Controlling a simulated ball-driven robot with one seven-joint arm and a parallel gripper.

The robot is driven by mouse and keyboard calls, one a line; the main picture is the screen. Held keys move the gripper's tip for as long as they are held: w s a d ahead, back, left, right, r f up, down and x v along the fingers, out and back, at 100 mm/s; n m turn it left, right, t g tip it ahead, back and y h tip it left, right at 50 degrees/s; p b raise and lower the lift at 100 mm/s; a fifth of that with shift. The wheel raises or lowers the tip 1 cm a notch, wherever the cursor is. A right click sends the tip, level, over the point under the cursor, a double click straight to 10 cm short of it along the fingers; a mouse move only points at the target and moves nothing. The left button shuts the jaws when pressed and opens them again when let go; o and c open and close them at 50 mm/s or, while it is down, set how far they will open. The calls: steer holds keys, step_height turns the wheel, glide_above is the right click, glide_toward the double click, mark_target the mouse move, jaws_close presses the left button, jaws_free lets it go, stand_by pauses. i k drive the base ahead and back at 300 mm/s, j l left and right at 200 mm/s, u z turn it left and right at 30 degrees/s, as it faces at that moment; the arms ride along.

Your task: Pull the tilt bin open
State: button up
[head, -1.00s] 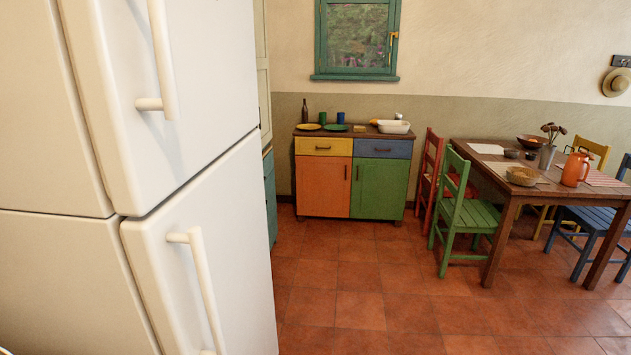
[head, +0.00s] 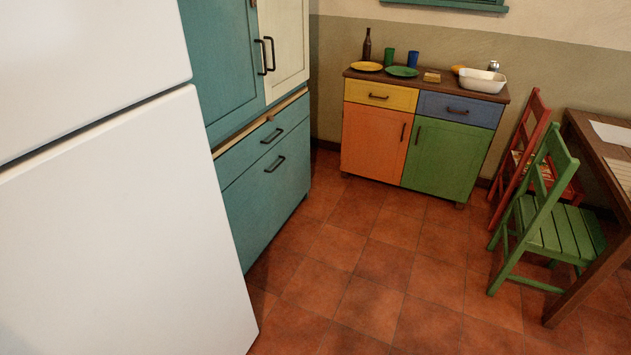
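The teal cabinet (head: 222,60) stands beyond the fridge, on the left of the head view. Its lower part has a narrow drawer (head: 240,155) with a dark handle. Below that is a large teal front panel (head: 262,205) with its own dark bar handle (head: 275,163) near the top edge. This panel looks like the tilt bin front, and it appears shut, flush with the cabinet. The fridge hides part of the cabinet's near side. My gripper is not in view.
The white fridge (head: 100,230) fills the left foreground. A sideboard (head: 420,140) with dishes stands against the back wall. A green chair (head: 555,225), a red chair (head: 520,155) and a table (head: 590,140) are at right. The tiled floor (head: 370,270) between is clear.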

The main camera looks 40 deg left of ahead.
mark_target(258, 204)
steer(key=i+u, duration=0.4)
steer(key=i+l+u, duration=0.2)
steer(key=i+u, duration=0.15)
steer(key=i+l+u, duration=0.65)
steer(key=i+u, duration=0.2)
steer(key=i+l+u, duration=0.75)
steer(key=i+l, duration=0.75)
